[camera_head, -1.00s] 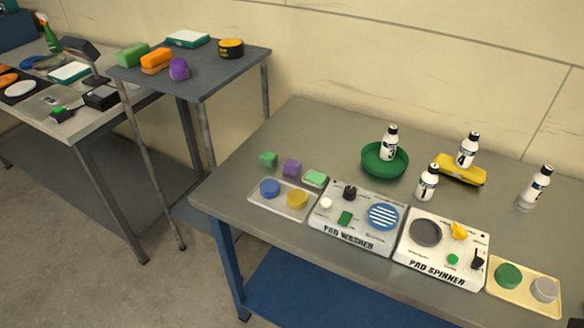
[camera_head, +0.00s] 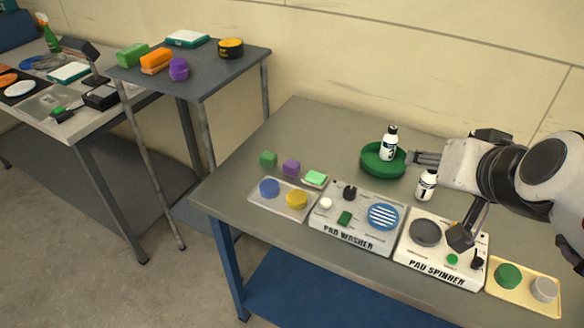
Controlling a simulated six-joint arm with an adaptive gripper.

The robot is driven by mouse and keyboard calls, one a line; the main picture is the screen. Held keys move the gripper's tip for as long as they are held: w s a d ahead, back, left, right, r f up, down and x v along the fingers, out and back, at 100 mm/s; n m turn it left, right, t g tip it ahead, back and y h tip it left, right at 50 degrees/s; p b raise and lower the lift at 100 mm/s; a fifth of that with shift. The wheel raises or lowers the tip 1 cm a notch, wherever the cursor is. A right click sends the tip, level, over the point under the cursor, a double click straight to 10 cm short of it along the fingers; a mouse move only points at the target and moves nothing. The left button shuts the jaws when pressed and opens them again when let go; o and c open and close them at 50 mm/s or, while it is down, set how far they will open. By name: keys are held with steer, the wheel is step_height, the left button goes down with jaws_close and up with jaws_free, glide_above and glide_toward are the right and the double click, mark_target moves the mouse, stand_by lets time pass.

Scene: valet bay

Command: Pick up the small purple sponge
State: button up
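A small purple sponge (camera_head: 291,168) sits on the grey table, between a green block (camera_head: 268,158) and a light green sponge (camera_head: 315,178). Another purple piece (camera_head: 179,69), rounded and larger-looking, lies on the higher side table. My gripper (camera_head: 442,198) is at the right, well away from the small purple sponge. Its fingers are spread wide, one pointing left near the green bowl and one down over the pad spinner. Nothing is held between them.
A green bowl (camera_head: 372,166) holds a white bottle (camera_head: 388,143). Bottle 1 (camera_head: 427,186) stands near my gripper. A clear tray (camera_head: 283,206), the pad washer (camera_head: 333,235) and pad spinner (camera_head: 413,262) line the front.

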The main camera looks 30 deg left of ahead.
steer(key=w+a+t+y, duration=0.1)
steer(key=w+a+t, duration=0.1)
steer(key=w+a, duration=1)
steer(key=m+t+h, duration=0.2)
steer(key=h, duration=0.1)
glide_above(292, 164)
steer(key=s+d, duration=0.2)
steer(key=d, duration=0.2)
step_height(292, 164, down, 13)
steer(key=s+a+f+h, duration=0.1)
steer(key=f, duration=0.2)
steer(key=s+a+f+h, duration=0.1)
steer(key=s+f, duration=0.1)
steer(key=f, duration=0.2)
steer(key=s+a+f, duration=0.2)
steer(key=f, duration=0.2)
steer(key=shift+s+f+m+t+h, duration=0.25)
steer(key=shift+m+t+h, duration=0.05)
steer(key=shift+h, duration=0.1)
steer(key=shift+s+f, duration=0.25)
steer(key=shift+f, duration=0.15)
steer(key=shift+x, duration=1.35)
